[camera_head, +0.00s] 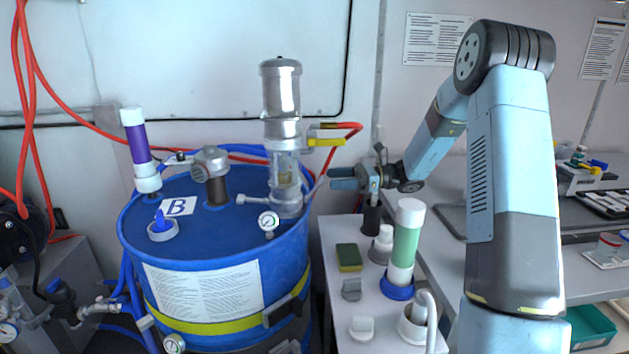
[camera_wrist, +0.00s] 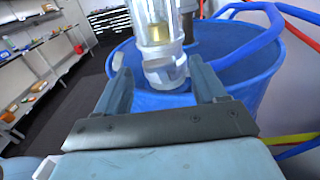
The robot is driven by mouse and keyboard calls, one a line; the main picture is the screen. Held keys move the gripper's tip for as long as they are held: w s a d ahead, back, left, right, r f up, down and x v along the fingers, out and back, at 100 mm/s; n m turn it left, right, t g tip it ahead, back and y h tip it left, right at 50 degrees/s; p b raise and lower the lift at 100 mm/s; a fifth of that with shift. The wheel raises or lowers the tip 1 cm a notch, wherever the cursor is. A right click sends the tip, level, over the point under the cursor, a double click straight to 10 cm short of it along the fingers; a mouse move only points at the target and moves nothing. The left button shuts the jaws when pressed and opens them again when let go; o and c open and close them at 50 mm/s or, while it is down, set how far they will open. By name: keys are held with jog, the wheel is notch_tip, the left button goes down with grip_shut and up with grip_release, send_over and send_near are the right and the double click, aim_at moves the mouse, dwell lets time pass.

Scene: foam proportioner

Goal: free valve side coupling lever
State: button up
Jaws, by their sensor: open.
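A silver pump (camera_head: 281,100) with a clear lower section stands on the blue drum (camera_head: 225,265). A yellow-handled valve (camera_head: 326,142) with a red hose is at its right side. My gripper (camera_head: 333,178) is open, right of the pump and below the yellow handle. In the wrist view the open fingers of my gripper (camera_wrist: 158,72) point at the clear and grey lower fitting (camera_wrist: 165,70). No lever is clear there.
A narrow white bench (camera_head: 338,228) right of the drum holds a green and white cylinder (camera_head: 406,240), a sponge (camera_head: 348,257) and small grey blocks. A purple and white cylinder (camera_head: 138,145) and a pressure gauge (camera_head: 268,221) are on the drum. Red hoses hang at the left.

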aim_at(321, 179)
jog(key=a, duration=0.6)
jog(key=shift+a, duration=0.25)
grip_shut()
dwell(0.5)
